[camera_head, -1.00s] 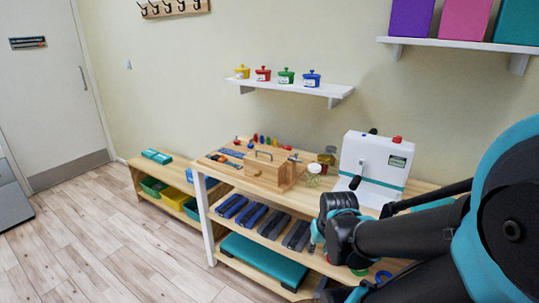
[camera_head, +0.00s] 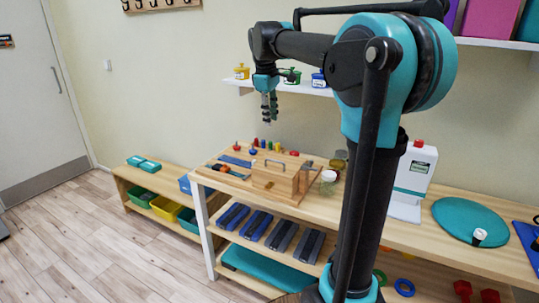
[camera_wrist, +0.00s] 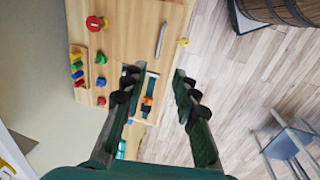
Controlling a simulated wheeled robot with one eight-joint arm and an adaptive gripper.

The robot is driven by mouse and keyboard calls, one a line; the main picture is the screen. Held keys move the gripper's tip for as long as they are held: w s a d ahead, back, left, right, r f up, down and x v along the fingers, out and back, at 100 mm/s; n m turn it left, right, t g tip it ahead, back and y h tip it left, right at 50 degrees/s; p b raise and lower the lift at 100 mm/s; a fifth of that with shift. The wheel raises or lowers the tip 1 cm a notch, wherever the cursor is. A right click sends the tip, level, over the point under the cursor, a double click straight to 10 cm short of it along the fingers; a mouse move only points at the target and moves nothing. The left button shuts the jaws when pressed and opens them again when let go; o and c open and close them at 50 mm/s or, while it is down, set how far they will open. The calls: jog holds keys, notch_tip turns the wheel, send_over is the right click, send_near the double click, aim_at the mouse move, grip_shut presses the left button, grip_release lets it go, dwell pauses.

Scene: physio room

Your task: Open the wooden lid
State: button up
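The wooden box (camera_head: 272,182) stands on the bench and its wooden lid (camera_head: 288,168) lies shut on top. A grey metal handle (camera_head: 274,161) sits on the lid. In the wrist view the lid (camera_wrist: 138,38) and its handle (camera_wrist: 161,40) show from above, ahead of the fingertips. My gripper (camera_head: 269,107) hangs above the activity board, pointing down, clear of the lid. In the wrist view my gripper (camera_wrist: 155,80) has its fingers spread apart with nothing between them.
Coloured pegs and knobs (camera_head: 265,144) stand behind the box, and a glass jar (camera_head: 339,160) stands to its right. The wall shelf (camera_head: 300,88) with small coloured pots is close behind my gripper. A white device (camera_head: 412,180) stands further right.

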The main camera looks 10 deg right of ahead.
send_over(275, 169)
notch_tip(275, 169, down, 17)
jog(key=shift+s+r, duration=0.1)
jog(key=shift+s, duration=0.05)
jog(key=shift+a, duration=0.1)
grip_shut()
dwell(0.5)
